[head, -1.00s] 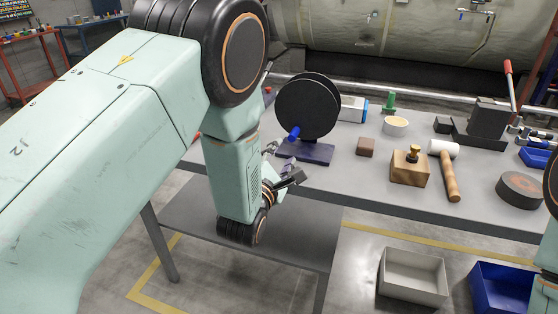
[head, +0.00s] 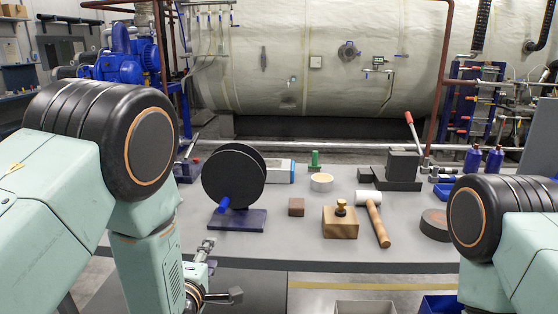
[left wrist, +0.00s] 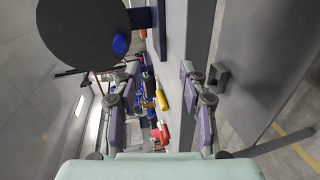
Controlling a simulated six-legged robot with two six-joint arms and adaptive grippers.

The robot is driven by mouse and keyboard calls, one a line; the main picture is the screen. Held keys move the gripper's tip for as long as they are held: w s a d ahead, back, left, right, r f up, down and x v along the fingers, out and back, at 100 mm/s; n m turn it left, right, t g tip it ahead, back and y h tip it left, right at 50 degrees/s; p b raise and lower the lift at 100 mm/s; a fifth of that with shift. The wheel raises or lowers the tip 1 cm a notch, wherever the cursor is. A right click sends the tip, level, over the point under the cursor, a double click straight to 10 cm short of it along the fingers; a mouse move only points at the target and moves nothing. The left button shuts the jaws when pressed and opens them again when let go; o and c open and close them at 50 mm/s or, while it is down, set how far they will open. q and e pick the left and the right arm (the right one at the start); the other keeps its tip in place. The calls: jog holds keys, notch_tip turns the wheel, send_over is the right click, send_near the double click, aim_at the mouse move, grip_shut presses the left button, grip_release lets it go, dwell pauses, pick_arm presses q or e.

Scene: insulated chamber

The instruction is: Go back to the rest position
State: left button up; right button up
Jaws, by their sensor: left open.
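My left gripper (head: 212,271) is at the front edge of the grey workbench, in front of the black disc on its stand. In the left wrist view its two fingers (left wrist: 158,88) are spread apart with nothing between them. My left arm covers the left side of the head view. My right arm shows at the right edge, and its gripper is out of view.
The workbench (head: 300,248) bears a black disc (head: 233,178) with a blue handle, a wooden block with a brass knob (head: 341,220), a mallet (head: 375,220), a small brown block (head: 296,206) and a dark round puck (head: 435,224). A large tank (head: 330,60) stands behind.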

pick_arm(q)
jog(key=s+a+f+m+g, duration=0.2)
jog(key=s+f+m+g, duration=0.2)
jog(key=s+f+m, duration=0.25)
jog(key=s+a+f+m+g, duration=0.2)
jog(key=s+f+m+g, duration=0.25)
jog(key=s+f, duration=0.35)
jog(key=s+f+m+g, duration=0.3)
jog(key=s, duration=1)
jog(key=s+a+f+m+g, duration=0.1)
jog(key=s+f+g, duration=0.3)
jog(key=s, duration=0.9)
jog(key=shift+a+m+y, duration=0.15)
jog(key=shift+m+y, duration=0.15)
jog(key=shift+m, duration=0.6)
jog(key=shift+w, duration=0.1)
